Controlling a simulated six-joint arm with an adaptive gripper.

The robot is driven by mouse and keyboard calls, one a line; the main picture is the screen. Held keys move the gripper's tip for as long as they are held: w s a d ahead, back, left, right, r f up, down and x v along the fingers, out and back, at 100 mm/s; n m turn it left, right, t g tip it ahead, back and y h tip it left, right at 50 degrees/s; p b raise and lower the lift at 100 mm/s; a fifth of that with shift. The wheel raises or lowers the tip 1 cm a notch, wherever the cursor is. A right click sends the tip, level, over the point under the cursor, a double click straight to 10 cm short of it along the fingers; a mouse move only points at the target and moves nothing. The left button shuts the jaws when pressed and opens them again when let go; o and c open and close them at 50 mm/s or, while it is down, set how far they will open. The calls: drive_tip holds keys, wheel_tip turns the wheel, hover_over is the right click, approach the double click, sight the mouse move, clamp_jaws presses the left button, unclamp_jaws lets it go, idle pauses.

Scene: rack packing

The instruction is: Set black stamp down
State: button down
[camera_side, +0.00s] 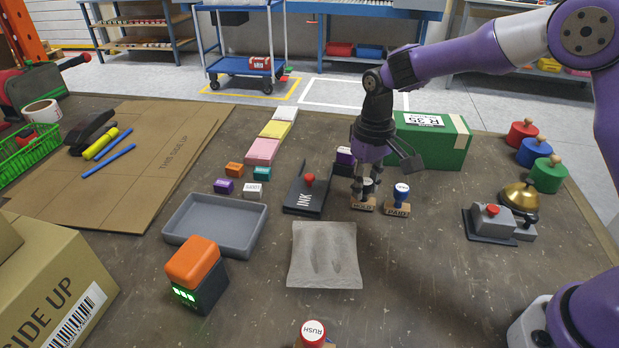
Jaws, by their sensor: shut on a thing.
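The black stamp (363,204), with a wooden base lettered HOLD, is upright under my gripper (366,184). My gripper points down and is shut on the stamp's handle. The fingers partly hide the handle. The stamp's base is at or just above the brown table; I cannot tell whether it touches. A blue-handled stamp (400,194) lettered PAID stands close to its right. A red-handled stamp (313,332) lettered RUSH is at the front edge of the picture.
An ink pad (308,196) with an open lid lies to the left. A grey cloth-like pad (325,256) and a grey tray (217,222) lie nearer. A green box (432,148) stands behind. A brass bell (520,196) is at right. Table between PAID and the bell is clear.

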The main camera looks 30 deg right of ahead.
sight(367, 181)
drive_tip(key=shift+f, duration=0.1)
drive_tip(key=c, duration=0.6)
unclamp_jaws()
wheel_tip(367, 181, up, 12)
drive_tip(key=s+d+r+t, duration=0.3)
drive_tip(key=s+r, duration=0.2)
drive_tip(key=s, duration=0.4)
drive_tip(key=shift+s+d+f+t, duration=0.15)
drive_tip(key=shift+s+f+t, duration=0.35)
drive_tip(key=shift+s, duration=0.9)
drive_tip(key=shift+s+d+f+t, duration=0.15)
drive_tip(key=shift+s+f+t, duration=0.25)
drive_tip(key=shift+s, duration=1.05)
drive_tip(key=shift+s+d+f+t, duration=0.15)
drive_tip(key=shift+s+f+t, duration=0.35)
drive_tip(key=shift+s, duration=0.9)
